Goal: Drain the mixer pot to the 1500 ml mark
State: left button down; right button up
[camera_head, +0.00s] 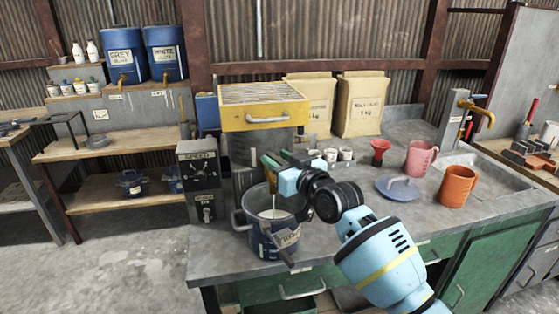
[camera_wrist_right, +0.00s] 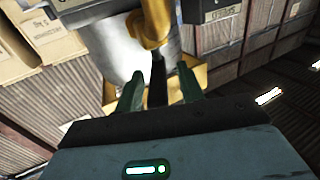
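The mixer pot (camera_head: 254,150) is a grey metal vessel under a yellow-framed slatted top (camera_head: 263,108). A dark blue pot (camera_head: 268,243) stands on the counter below it. A thin pale stream (camera_head: 273,203) falls into this pot, where pale liquid shows; I cannot read its level. My right gripper (camera_head: 268,163) is at the mixer's outlet. In the right wrist view, its green fingers (camera_wrist_right: 160,88) are open on either side of a dark lever (camera_wrist_right: 158,78) below a yellow valve (camera_wrist_right: 151,25), with gaps on both sides. My left gripper is not in view.
A speed control box (camera_head: 198,165) stands left of the pot. Right of my arm are a blue lid (camera_head: 398,190), pink jug (camera_head: 420,158), orange jug (camera_head: 457,186) and red funnel (camera_head: 379,149). Paper sacks (camera_head: 360,105) stand behind. A labelled piece with a handle (camera_head: 285,240) leans at the pot's front.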

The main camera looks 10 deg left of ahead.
jog(key=shift+s+d, duration=0.1)
jog(key=shift+s+d, duration=0.4)
jog(key=shift+s, duration=0.05)
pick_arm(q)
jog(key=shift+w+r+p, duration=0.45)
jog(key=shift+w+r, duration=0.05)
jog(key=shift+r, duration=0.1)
pick_arm(e)
jog(key=v, duration=0.6)
jog(key=shift+s, duration=0.15)
jog(key=shift+d+f, duration=0.1)
dwell(2.2)
